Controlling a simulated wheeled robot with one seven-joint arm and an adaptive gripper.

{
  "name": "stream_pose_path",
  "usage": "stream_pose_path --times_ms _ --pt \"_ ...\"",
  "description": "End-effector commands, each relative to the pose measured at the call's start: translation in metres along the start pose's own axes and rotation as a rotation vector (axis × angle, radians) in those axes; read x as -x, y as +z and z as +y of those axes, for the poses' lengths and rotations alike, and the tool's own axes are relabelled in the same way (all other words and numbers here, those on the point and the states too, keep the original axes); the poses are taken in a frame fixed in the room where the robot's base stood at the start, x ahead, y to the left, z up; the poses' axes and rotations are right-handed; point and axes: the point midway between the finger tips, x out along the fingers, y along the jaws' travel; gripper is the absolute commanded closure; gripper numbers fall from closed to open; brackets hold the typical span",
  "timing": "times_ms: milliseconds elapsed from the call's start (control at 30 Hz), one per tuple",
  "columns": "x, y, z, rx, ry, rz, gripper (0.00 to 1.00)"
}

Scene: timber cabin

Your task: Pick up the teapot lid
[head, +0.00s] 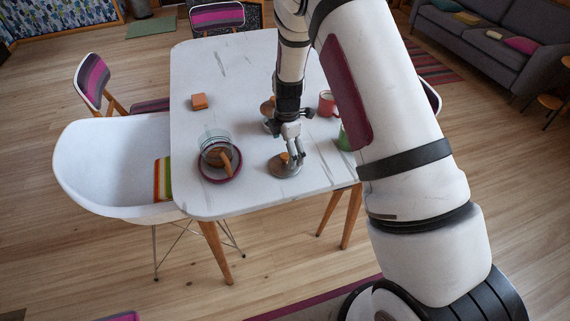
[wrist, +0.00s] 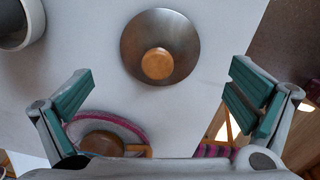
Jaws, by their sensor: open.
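The teapot lid, a grey metal disc with a round wooden knob, lies flat on the white table near its front edge in the head view (head: 281,168). In the wrist view the lid (wrist: 141,37) is in the upper middle, knob (wrist: 158,64) facing the camera. My gripper (head: 292,153) is just above the lid in the head view and partly overlaps it. In the wrist view my gripper (wrist: 160,92) is open and empty, its green-padded fingers wide apart.
A white chair (head: 95,165) stands at the left. The table's front edge is close to the lid.

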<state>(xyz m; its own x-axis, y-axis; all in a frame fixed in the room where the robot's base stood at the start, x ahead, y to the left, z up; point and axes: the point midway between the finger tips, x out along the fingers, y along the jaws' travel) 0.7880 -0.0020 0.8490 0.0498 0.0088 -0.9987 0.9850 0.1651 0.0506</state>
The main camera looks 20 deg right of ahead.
Motion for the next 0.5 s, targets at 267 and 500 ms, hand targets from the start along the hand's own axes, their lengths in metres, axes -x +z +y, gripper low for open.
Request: stream_pose_path --times_ms 267,500 --pt "-0.022 -0.001 -0.001 0.0 -0.002 -0.001 0.0" --pt "-0.051 -0.001 0.0 -0.001 -0.001 0.0 0.0"
